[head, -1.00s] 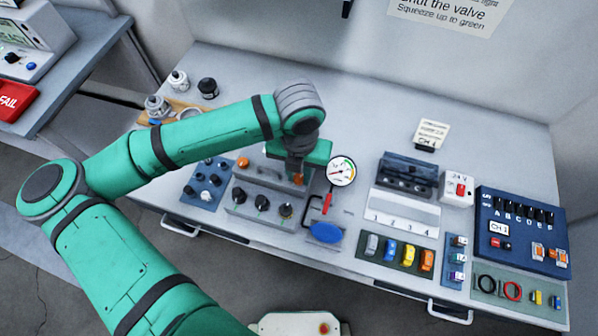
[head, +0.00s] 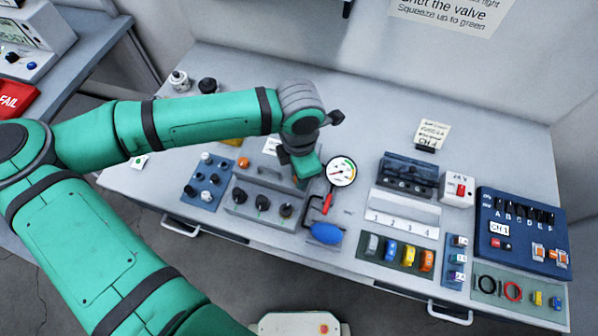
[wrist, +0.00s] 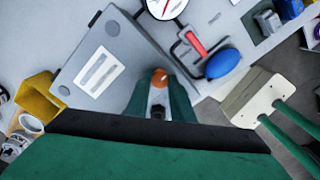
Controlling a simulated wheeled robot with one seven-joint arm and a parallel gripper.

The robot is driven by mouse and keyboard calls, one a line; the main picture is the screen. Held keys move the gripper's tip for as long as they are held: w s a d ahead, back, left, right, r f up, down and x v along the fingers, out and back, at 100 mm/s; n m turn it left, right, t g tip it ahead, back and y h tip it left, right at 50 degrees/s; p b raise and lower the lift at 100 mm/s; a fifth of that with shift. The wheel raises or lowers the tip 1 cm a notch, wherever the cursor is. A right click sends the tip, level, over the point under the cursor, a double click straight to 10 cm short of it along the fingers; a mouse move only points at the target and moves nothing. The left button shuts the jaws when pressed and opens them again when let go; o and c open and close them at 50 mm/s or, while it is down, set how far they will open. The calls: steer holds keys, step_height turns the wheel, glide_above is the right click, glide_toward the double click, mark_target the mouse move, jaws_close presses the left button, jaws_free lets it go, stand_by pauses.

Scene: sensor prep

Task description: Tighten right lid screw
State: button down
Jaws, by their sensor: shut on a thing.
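The grey box (head: 268,177) with a lid stands on the workbench, and its lid also shows in the wrist view (wrist: 128,62). My gripper (wrist: 160,88) is over the lid's right end, pointing down. Its fingers are shut on the right lid screw (wrist: 159,77), an orange-headed screw. In the head view my gripper (head: 299,178) mostly hides this screw. The left lid screw (head: 243,162), also orange, stands at the lid's other end, clear of my gripper.
A pressure gauge (head: 341,171) stands close to the right of my gripper, with a red-handled clamp (head: 327,203) and a blue bulb (head: 326,233) in front. A panel with black knobs (head: 262,203) lies before the box.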

steer(key=m, duration=0.4)
steer(key=shift+m, duration=0.4)
steer(key=m, duration=0.4)
steer(key=shift+d, duration=0.1)
steer(key=m, duration=0.5)
steer(key=shift+m, duration=2.1)
steer(key=c, duration=1.5)
jaws_free()
steer(key=shift+c, duration=0.2)
step_height(320, 180, up, 11)
